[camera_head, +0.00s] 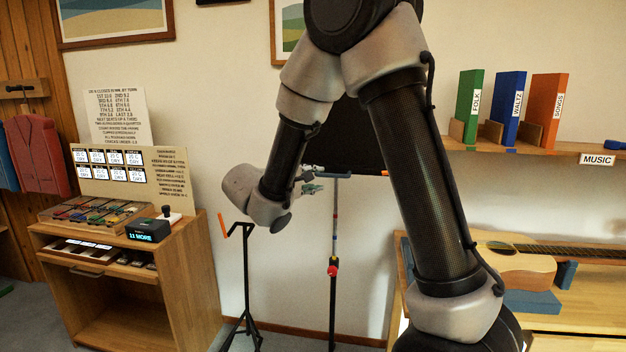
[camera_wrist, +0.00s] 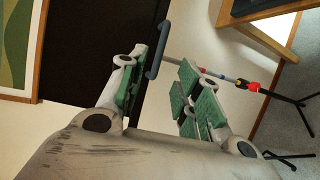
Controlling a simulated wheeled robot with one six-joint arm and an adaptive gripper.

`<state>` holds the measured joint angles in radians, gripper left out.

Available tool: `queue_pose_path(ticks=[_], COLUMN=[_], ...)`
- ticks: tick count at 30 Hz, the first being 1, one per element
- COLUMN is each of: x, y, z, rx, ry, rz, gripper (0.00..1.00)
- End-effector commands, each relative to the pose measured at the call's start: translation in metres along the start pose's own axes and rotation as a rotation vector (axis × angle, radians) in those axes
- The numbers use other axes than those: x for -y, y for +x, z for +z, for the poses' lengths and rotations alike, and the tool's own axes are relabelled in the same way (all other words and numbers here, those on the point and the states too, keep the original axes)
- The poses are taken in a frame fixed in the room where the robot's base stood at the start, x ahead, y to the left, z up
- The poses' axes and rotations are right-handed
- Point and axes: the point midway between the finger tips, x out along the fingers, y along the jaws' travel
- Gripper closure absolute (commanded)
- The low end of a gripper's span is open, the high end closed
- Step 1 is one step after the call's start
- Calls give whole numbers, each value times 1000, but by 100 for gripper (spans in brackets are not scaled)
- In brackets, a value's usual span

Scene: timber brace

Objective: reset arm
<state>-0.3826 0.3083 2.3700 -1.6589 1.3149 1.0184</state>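My arm bends down from the top middle of the head view. My gripper (camera_head: 312,180) is at its end, in front of the wall and near the top of a stand. In the wrist view my gripper (camera_wrist: 160,92) has its green-padded fingers spread apart, with nothing held between them.
The stand's pole (camera_head: 333,300) has a red knob. A black stand (camera_head: 246,280) with an orange tip is left of it. A wooden cabinet (camera_head: 150,300) stands at left. At right are a guitar (camera_head: 515,270) on a bench and a shelf (camera_head: 540,147) with several coloured binders.

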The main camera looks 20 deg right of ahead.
Motion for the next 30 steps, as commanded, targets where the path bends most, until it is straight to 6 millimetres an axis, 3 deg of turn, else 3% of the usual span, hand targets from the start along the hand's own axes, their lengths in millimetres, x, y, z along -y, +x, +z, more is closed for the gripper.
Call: queue_pose_path(ticks=[7, 11, 15, 20, 24, 30], x=[0, 7, 49, 71, 83, 86], y=[0, 2, 8, -9, -44, -107], z=[0, 3, 52, 134, 198, 246], rx=[0, 12, 145, 269, 295, 194], ry=[-8, -110, -269, -261, -104, 275], rz=[0, -31, -241, -566, -876, -1199], gripper=[66, 66, 66, 66, 66, 66])
